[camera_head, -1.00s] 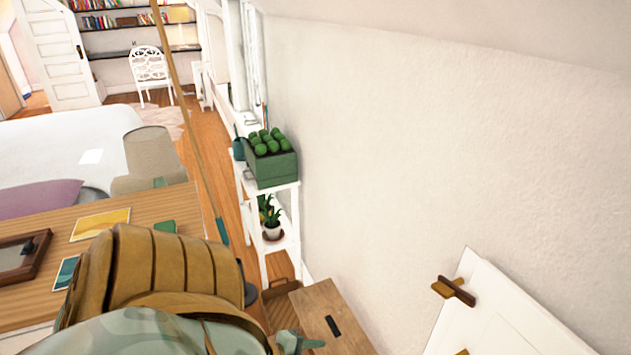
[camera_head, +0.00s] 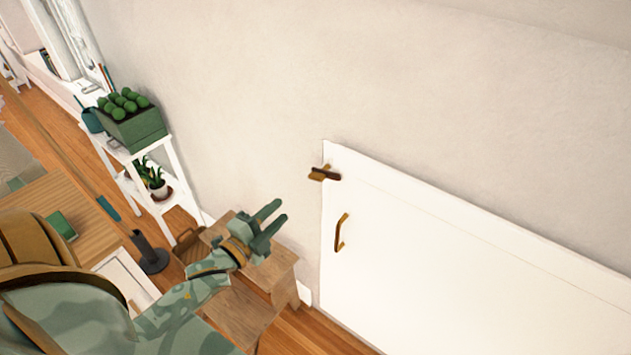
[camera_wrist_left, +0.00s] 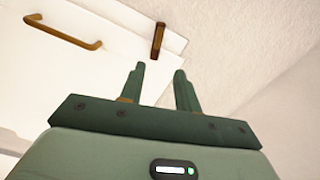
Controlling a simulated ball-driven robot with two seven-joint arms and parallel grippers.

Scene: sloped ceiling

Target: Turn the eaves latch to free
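The eaves latch (camera_head: 325,174) is a small brown turn-piece with a darker bar, at the upper left corner of a white panel door (camera_head: 450,270). In the left wrist view the latch (camera_wrist_left: 158,40) is a dark brown bar beyond the fingertips, at the panel's edge. My left gripper (camera_head: 279,211) is green, open and empty. It appears below and left of the latch in the head view, apart from it. In the left wrist view the fingers of the left gripper (camera_wrist_left: 159,69) stand apart with nothing between them. My right gripper is not in view.
A brown pull handle (camera_head: 341,232) is on the panel below the latch; it also shows in the left wrist view (camera_wrist_left: 65,32). A wooden stool-like stand (camera_head: 270,273) is below my left gripper. A white shelf (camera_head: 150,205) with a green planter (camera_head: 135,128) stands left. Plain wall surrounds the panel.

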